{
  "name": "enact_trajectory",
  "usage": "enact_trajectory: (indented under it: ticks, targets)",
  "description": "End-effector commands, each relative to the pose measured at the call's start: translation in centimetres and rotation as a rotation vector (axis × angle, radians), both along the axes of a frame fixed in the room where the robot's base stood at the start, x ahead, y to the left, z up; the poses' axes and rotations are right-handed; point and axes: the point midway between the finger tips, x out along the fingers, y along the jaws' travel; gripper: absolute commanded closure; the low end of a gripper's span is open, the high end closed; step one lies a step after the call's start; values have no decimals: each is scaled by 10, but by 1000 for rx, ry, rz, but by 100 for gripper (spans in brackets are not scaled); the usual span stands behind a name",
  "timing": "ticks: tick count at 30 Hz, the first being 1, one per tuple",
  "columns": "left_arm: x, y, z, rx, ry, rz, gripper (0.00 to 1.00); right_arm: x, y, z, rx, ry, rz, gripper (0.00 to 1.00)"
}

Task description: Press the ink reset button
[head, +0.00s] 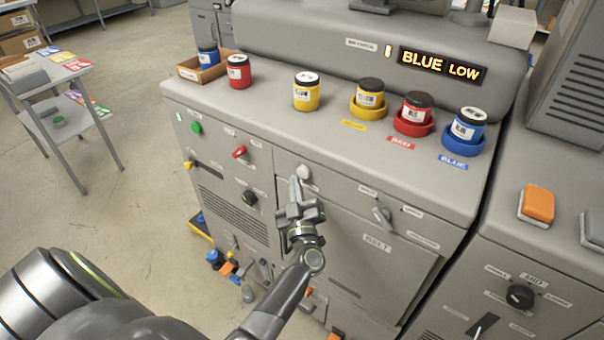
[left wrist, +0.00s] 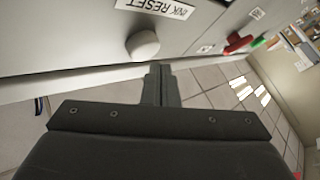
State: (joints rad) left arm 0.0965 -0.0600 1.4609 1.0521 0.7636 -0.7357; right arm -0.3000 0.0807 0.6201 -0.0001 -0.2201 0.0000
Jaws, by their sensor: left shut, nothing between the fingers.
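The ink reset button (head: 304,172) is a round, off-white button on the front of the grey machine, just below the top edge. In the left wrist view the button (left wrist: 142,44) sits beside a label (left wrist: 155,8) reading "INK RESET". My left gripper (head: 295,186) is shut and empty, with its fingertips just below and left of the button in the head view. In the left wrist view the fingertips (left wrist: 160,72) appear below and right of the button; a small gap shows between them. My right gripper is in neither view.
A display (head: 442,66) reads "BLUE LOW". Yellow, red and blue ink jars stand on the machine's top (head: 270,105), some in coloured holders. A green button (head: 196,128), a red switch (head: 239,152) and a lever (head: 382,215) are on the front. Floor is open at left.

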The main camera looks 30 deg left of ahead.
Motion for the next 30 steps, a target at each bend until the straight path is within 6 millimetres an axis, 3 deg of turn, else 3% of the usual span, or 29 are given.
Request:
enact_trajectory:
  ticks: [30]
  targets:
    - [9,-1,0,0,0,0,100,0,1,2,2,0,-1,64]
